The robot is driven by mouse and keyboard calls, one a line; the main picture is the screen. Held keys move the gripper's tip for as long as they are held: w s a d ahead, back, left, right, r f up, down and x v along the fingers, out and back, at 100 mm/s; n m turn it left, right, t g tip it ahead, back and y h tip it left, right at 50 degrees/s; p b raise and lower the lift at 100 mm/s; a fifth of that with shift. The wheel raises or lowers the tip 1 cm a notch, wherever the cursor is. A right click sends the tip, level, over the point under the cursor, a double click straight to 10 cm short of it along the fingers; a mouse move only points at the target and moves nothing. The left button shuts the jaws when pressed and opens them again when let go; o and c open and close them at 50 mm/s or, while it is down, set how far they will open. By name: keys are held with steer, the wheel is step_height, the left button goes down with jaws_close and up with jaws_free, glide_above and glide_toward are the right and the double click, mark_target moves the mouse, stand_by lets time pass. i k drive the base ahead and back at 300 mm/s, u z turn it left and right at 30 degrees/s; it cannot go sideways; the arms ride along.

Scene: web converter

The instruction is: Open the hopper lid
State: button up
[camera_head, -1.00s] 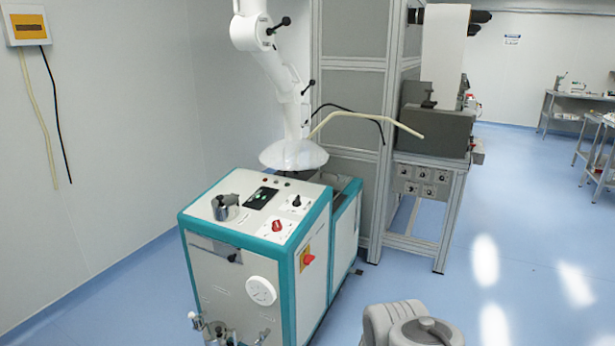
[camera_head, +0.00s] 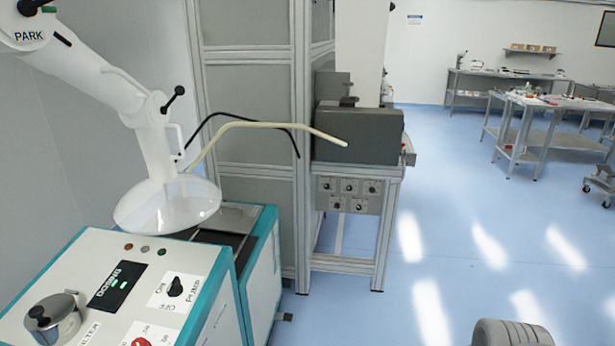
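A teal-edged white machine (camera_head: 130,262) stands at the lower left, with a "DOSING" display and a pump knob. Behind its control panel, a lower section has a flat grey panel (camera_head: 238,217) on top that looks like the hopper lid. It appears closed, and its left part is hidden by a white hood (camera_head: 170,207) hanging over it. A round metal cap (camera_head: 55,318) sits on the control panel near a "FILTER" label. My gripper is not in view. A grey rounded part at the bottom right edge seems to be my own arm.
The hood hangs from a white jointed arm (camera_head: 110,88) marked "PARK", with black handles. A pale hose (camera_head: 260,124) and a black hose arch beside it. A grey framed cabinet stands behind. Open blue floor (camera_head: 440,240) lies to the right, with workbenches (camera_head: 545,115) farther back.

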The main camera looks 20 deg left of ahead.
mark_target(236, 218)
steer(key=z, duration=0.05)
steer(key=i, duration=1.75)
steer(key=u, duration=0.65)
steer(key=i, duration=0.85)
steer(key=u, duration=1.55)
steer(key=i, duration=0.7)
steer(key=u, duration=0.65)
